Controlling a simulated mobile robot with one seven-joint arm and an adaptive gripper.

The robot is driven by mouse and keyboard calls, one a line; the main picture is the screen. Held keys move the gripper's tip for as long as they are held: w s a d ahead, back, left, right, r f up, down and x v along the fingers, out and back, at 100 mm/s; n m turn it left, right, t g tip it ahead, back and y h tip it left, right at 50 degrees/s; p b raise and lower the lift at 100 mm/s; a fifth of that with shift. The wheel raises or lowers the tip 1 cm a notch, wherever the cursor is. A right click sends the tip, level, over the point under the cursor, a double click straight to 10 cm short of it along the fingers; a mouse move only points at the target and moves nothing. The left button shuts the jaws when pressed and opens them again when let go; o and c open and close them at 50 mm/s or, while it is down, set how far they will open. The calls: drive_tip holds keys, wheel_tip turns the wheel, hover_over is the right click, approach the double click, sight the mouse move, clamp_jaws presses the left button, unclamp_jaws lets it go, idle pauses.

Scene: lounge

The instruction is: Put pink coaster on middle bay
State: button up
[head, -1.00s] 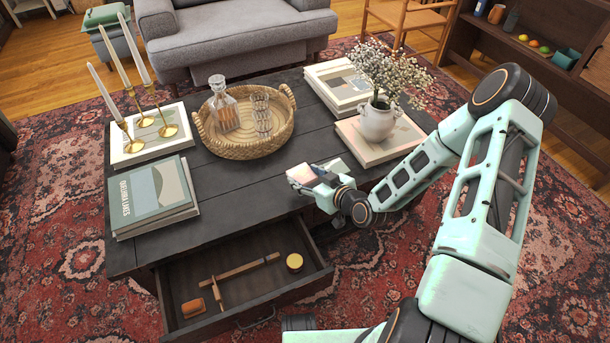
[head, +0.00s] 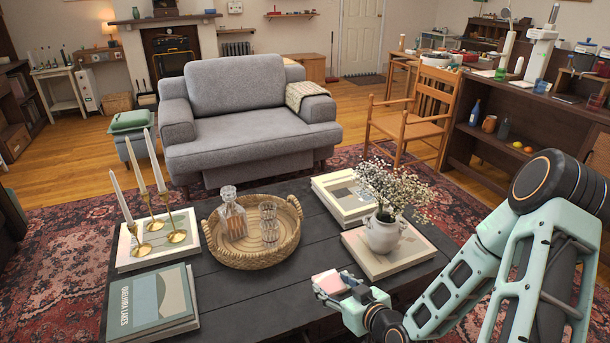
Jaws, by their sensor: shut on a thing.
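The pink coaster (head: 328,281) is a small flat pink piece in the head view, above the dark coffee table's front right part. I cannot tell which compartment is the middle bay.
The coffee table (head: 262,303) holds a wicker tray (head: 284,253), books (head: 151,302), candlesticks (head: 174,228) and a white vase (head: 382,234). An armchair (head: 247,110) stands behind it. A wooden chair (head: 420,112) stands between armchair and shelf unit, with open rug before the unit.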

drive_tip(key=w+d+r+m+t+h, duration=0.1)
drive_tip(key=w+d+r+m+h, duration=0.3)
drive_tip(key=r, duration=0.6)
drive_tip(key=w+d+r+m+t+h, duration=0.1)
drive_tip(key=w+d+r, duration=0.1)
drive_tip(key=w+r, duration=0.5)
drive_tip(key=s+r+p, duration=0.4)
drive_tip(key=r+p, duration=0.6)
drive_tip(key=p, duration=0.3)
drive_tip(key=s+r+p, duration=0.4)
drive_tip(key=r+p, duration=0.6)
drive_tip(key=p, duration=0.4)
drive_tip(key=shift+r+g+h, duration=0.3)
drive_tip(key=shift+r+h, duration=0.05)
drive_tip(key=shift+h, duration=0.05)
drive_tip(key=shift+a, duration=0.2)
drive_tip(key=shift+w+d, duration=0.1)
drive_tip(key=shift+d, duration=0.15)
